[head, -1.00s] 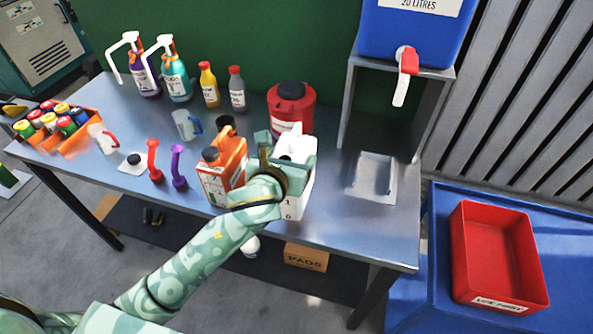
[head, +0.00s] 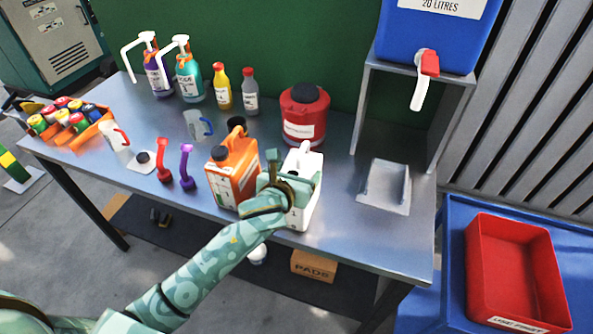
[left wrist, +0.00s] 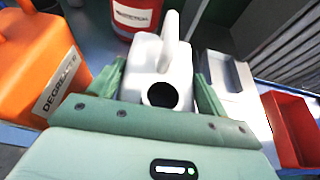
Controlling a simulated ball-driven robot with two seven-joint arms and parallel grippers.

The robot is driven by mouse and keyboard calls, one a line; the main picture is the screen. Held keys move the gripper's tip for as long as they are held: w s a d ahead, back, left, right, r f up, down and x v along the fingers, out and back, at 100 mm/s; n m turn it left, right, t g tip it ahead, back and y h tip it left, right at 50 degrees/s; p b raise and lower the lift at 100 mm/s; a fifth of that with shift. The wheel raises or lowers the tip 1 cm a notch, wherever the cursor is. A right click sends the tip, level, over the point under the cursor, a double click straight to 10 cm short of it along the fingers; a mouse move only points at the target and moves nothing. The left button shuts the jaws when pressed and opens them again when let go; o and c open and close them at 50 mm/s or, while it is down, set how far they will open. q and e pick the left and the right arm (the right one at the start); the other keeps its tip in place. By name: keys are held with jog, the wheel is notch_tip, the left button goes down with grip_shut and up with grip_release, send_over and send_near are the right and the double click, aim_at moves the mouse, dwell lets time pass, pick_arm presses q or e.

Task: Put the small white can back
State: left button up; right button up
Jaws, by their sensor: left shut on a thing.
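The small white can (head: 309,209) stands upright at the front of the metal bench, just right of the orange can. My left gripper (head: 290,180) is shut on it, with a finger on each side. My right gripper is not in view.
The orange can (head: 233,170) stands close on the left, and a red round can (head: 304,114) behind. A shallow grey tray (head: 385,186) lies to the right under the blue tank (head: 428,30). A red bin (head: 516,270) is farther right. Bench between can and tray is clear.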

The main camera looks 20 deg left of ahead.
pick_arm(q)
jog(key=shift+w+r, duration=0.1)
jog(key=shift+r, duration=0.1)
jog(key=o, duration=2)
jog(key=shift+f, duration=0.2)
jog(key=shift+o, duration=0.2)
jog(key=shift+s+r, duration=0.2)
jog(key=shift+s, duration=0.15)
jog(key=p+v, duration=0.2)
jog(key=v, duration=0.9)
jog(key=shift+s, duration=0.25)
jog(key=shift+r, duration=0.1)
